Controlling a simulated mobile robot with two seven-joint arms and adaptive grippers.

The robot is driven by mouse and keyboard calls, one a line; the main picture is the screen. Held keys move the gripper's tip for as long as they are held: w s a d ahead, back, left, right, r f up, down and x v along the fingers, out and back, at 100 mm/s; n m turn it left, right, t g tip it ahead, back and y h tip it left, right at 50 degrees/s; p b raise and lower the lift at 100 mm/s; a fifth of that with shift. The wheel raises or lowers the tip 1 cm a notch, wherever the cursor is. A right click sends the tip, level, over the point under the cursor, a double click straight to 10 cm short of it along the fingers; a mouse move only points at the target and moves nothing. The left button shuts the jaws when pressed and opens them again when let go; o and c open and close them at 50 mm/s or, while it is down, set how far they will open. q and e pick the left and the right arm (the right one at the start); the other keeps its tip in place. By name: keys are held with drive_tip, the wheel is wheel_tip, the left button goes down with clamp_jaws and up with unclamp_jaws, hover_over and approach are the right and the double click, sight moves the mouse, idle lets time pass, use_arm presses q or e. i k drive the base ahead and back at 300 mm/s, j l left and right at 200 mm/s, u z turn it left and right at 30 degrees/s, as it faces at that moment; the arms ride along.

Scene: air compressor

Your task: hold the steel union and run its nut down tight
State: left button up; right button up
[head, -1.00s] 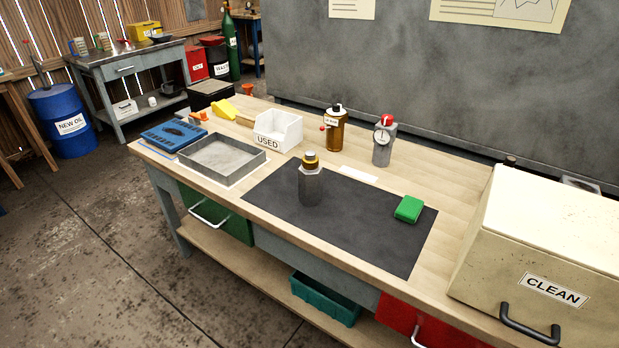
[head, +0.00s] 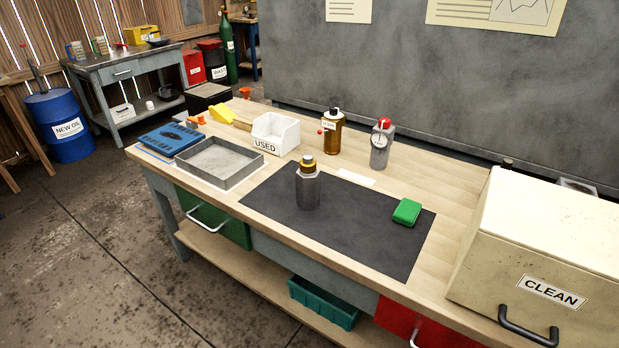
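The steel union (head: 308,190) stands upright on the black mat (head: 375,228) on the workbench, a grey body with a brass-coloured nut (head: 308,165) at its top. Neither of my grippers is in the head view, and nothing touches the union.
A green block (head: 406,211) lies on the mat's right part. A large CLEAN box (head: 500,260) fills the bench's right end.

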sight(307, 169)
drive_tip(key=i+j+z, duration=0.3)
drive_tip(key=j, duration=0.25)
drive_tip(key=j+z, duration=0.25)
drive_tip(key=j, duration=0.25)
drive_tip(key=j+z, duration=0.3)
drive_tip(key=j, duration=0.3)
drive_tip(key=i, duration=0.05)
